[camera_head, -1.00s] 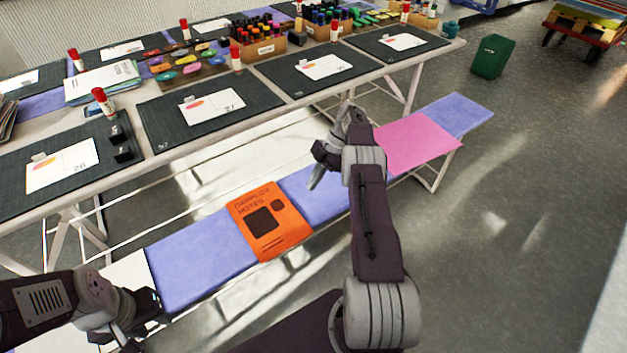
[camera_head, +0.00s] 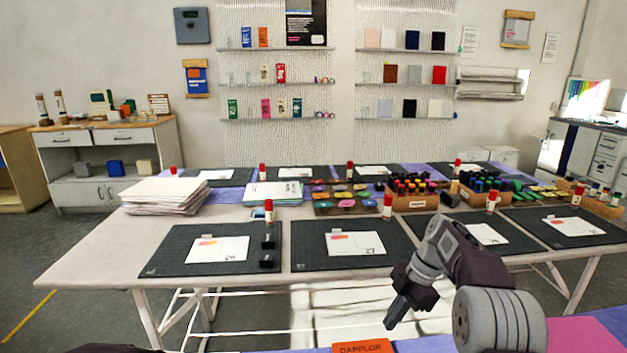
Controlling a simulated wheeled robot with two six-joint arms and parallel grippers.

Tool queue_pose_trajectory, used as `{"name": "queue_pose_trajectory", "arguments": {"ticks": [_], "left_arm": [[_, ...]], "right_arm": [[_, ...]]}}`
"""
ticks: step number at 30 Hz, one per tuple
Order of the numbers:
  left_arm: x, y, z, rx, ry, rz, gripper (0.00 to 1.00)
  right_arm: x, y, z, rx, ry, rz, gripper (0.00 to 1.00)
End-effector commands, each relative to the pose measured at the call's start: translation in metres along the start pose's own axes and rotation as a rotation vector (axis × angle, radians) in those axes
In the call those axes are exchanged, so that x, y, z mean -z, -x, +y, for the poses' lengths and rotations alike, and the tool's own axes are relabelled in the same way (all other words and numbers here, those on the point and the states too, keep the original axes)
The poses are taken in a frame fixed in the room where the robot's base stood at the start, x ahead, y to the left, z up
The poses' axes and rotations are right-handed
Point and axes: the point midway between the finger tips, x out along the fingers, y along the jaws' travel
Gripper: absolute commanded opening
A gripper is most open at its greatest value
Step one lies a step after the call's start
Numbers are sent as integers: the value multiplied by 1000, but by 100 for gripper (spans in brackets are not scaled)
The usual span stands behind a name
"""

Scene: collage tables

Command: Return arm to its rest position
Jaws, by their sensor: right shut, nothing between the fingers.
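My right gripper (camera_head: 398,314) is at the lower right of the head view, in front of the table's near edge. It points downward, its fingers are together and it holds nothing. My right arm (camera_head: 478,262) is bent behind it. My left gripper is outside the view. The orange notes sheet (camera_head: 362,346) lies below the right gripper, on the bench, and only its top edge shows.
The long table (camera_head: 90,262) spans the view, with dark cutting mats (camera_head: 165,262), white cards (camera_head: 218,249), glue sticks (camera_head: 268,209), a paper stack (camera_head: 168,193) and marker boxes (camera_head: 412,203). A pink sheet (camera_head: 583,336) lies at the lower right. Shelves hang on the back wall.

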Motion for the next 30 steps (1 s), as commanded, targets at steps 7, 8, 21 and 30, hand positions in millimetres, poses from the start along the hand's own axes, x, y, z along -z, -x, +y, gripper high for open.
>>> {"name": "queue_pose_trajectory", "arguments": {"ticks": [7,8,21,30], "left_arm": [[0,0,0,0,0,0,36],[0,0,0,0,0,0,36],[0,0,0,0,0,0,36],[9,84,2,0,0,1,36]], "right_arm": [[59,-28,-94,-20,-472,-177,0],[60,-35,-108,-31,-545,-198,0],[27,-112,-224,-311,-1584,-281,0],[55,-30,-206,-404,-1795,-212,0]]}}
